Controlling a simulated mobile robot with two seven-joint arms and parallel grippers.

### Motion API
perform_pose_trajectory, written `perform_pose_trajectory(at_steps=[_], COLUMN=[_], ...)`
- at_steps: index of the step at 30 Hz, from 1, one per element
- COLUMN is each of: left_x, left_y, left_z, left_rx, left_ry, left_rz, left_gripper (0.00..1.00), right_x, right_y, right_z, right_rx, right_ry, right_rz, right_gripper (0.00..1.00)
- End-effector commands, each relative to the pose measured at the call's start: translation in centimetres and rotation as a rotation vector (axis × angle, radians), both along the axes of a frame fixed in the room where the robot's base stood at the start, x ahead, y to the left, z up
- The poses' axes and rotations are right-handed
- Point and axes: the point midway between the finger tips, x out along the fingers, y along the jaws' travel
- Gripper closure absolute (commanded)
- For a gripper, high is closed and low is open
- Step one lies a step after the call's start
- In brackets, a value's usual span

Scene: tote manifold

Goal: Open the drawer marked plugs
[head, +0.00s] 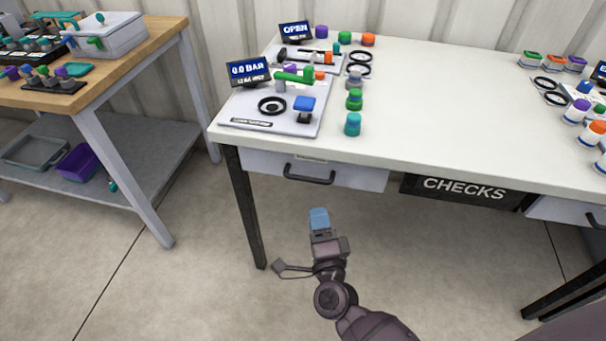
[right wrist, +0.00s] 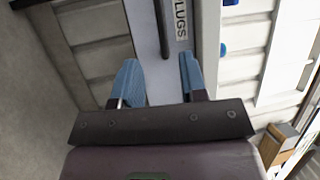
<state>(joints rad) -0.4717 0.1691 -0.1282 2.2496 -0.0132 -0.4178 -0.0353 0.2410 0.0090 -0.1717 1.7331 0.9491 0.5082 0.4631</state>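The drawer (head: 350,177) is grey with a dark bar handle (head: 309,177), under the left end of the white table, and looks closed. Its label is too small to read in the head view. In the right wrist view a label (right wrist: 181,18) ending in "LUGS" is on the drawer front, with the dark handle (right wrist: 162,30) beside it. My right gripper (head: 319,219) is below and in front of the handle. In the right wrist view its blue fingers (right wrist: 160,82) are apart with nothing between them, short of the handle. My left gripper is not in view.
The white table (head: 440,110) carries a panel (head: 255,107) with valves, displays and several coloured caps. A "CHECKS" sign (head: 463,188) hangs right of the drawer, with another drawer (head: 565,211) beyond. A dark table leg (head: 249,215) stands left. The floor in front is clear.

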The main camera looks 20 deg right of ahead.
Motion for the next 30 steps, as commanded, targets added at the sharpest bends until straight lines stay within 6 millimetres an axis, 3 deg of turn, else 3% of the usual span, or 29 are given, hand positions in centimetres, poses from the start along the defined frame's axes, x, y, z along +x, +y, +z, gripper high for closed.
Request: perform_pose_trajectory(at_steps=[5,19,30], left_x=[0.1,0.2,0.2], left_y=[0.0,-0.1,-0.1], left_z=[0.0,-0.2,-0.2], left_rx=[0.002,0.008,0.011], left_ry=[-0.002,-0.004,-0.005], left_rz=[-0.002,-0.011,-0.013], left_gripper=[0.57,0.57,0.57], right_x=[1.5,8.6,10.5], right_y=[-0.2,-1.6,-2.0], right_z=[0.3,1.5,1.8], right_rx=[0.010,0.008,0.007], right_ry=[-0.006,-0.004,-0.003], right_rz=[-0.003,-0.002,-0.002], right_gripper=[0.61,0.61,0.61])
